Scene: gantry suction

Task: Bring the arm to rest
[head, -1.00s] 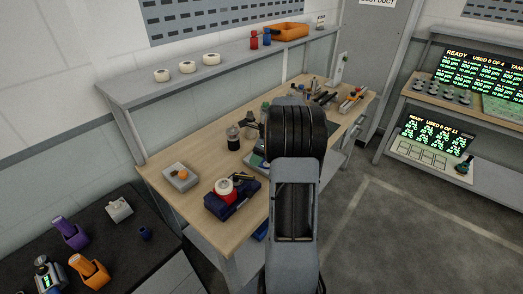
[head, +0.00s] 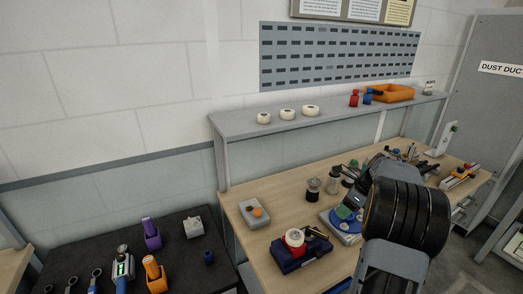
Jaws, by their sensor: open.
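My arm rises at the lower right of the head view, with its large black ribbed joint (head: 405,215) over the right part of the wooden workbench (head: 262,215). My gripper (head: 349,174) shows small and dark just left of that joint, above the bench, against bottles behind it. Its jaws are open, and I see nothing held in it. Part of the wrist is hidden behind the joint. I cannot tell its exact height above the bench.
Near my gripper are a black spool (head: 313,190) and a blue round device (head: 346,223). A navy case (head: 300,257) with a white-and-red roll and a grey box (head: 258,213) stand on the near bench. A shelf (head: 240,124) runs behind. A dark table (head: 90,240) stands left.

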